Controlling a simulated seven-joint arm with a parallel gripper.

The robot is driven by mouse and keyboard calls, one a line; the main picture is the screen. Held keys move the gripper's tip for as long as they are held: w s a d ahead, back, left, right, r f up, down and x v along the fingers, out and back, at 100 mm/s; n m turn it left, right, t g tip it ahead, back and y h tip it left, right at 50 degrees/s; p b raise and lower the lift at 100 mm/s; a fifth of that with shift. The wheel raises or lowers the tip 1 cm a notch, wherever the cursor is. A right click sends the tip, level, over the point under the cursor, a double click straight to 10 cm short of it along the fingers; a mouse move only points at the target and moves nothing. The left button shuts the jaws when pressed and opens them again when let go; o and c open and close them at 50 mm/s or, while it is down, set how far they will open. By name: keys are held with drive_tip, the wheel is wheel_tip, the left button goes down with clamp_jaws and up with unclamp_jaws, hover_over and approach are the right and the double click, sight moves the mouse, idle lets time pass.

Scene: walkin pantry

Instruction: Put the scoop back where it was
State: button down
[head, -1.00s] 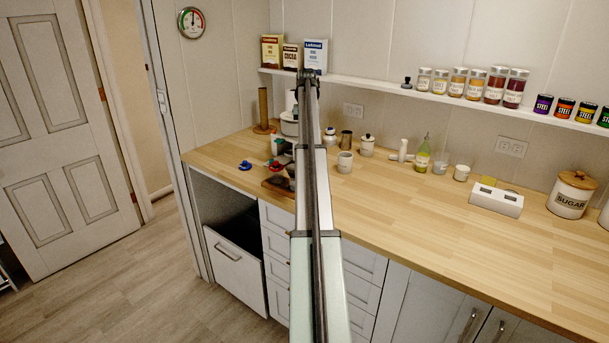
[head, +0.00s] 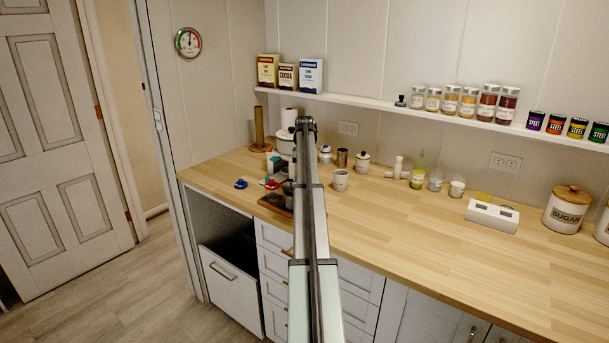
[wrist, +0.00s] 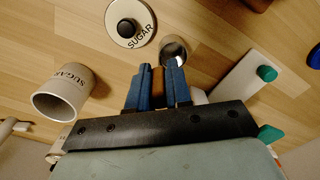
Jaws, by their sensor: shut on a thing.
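In the wrist view my gripper (wrist: 158,88) has blue fingers shut on a narrow brown piece (wrist: 158,82), which looks like the scoop's handle. A round metal cup shape (wrist: 174,50) lies just beyond the fingertips; it may be the scoop's bowl, but I cannot tell if it joins the handle. A round white lid with a black knob, marked SUGAR (wrist: 130,22), is beside it. A white cup marked SUGAR (wrist: 62,95) is at the left. In the head view my arm hides most of the gripper, and the scoop cannot be made out.
A dark brown tray (head: 270,203) lies near the counter's left front edge. A blue item (head: 240,184) is left of it. The front middle of the counter (head: 420,230) is clear.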

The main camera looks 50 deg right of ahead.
drive_tip(key=shift+f, duration=0.15)
drive_tip(key=c, duration=1.1)
unclamp_jaws()
drive_tip(key=shift+o, duration=0.2)
wheel_tip(320, 180, up, 12)
drive_tip(key=shift+r, duration=0.1)
